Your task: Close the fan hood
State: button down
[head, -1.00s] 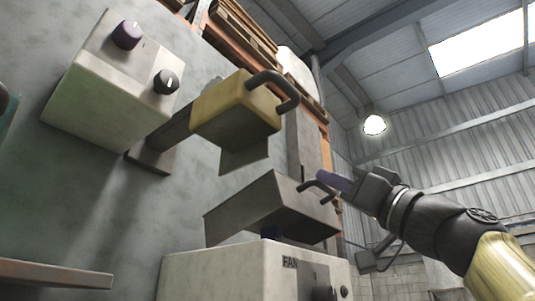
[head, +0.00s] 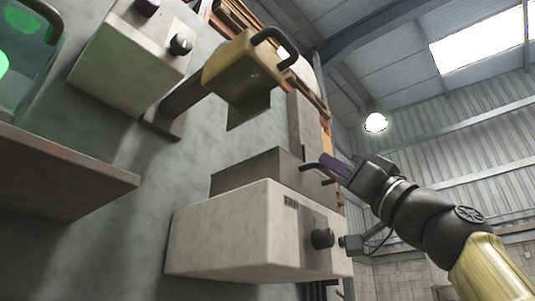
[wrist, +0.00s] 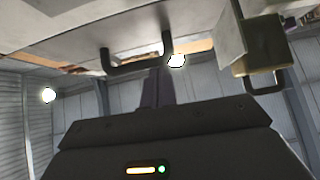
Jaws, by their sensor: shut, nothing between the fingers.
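The fan hood (head: 258,170) is a grey metal cover on the white box marked FAN (head: 225,235). It sits low against the box top, with no gap showing from this side. Its black bar handle (head: 312,167) sticks out at the right and also shows in the wrist view (wrist: 130,69). My gripper (head: 328,162) is at the handle, its dark purple fingers shut with nothing between them. In the wrist view the fingers (wrist: 157,88) end close to the handle bar; I cannot tell whether they touch.
A yellow hood (head: 238,68) with a black handle juts from the wall above and also shows in the wrist view (wrist: 262,58). A white box with knobs (head: 135,55) is at upper left. A brown shelf (head: 70,175) is at left. Open room lies to the right.

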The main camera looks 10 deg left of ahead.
jog(key=shift+f, duration=0.2)
dwell(0.4)
notch_tip(320, 180, up, 4)
jog(key=s+d+p, duration=0.1)
jog(key=d+p, duration=0.1)
jog(key=p, duration=0.1)
jog(key=a+f+b+v, duration=0.1)
jog(key=b+v, duration=0.7)
jog(key=v, duration=0.2)
jog(key=shift+b, duration=0.4)
jog(key=shift+d, duration=0.15)
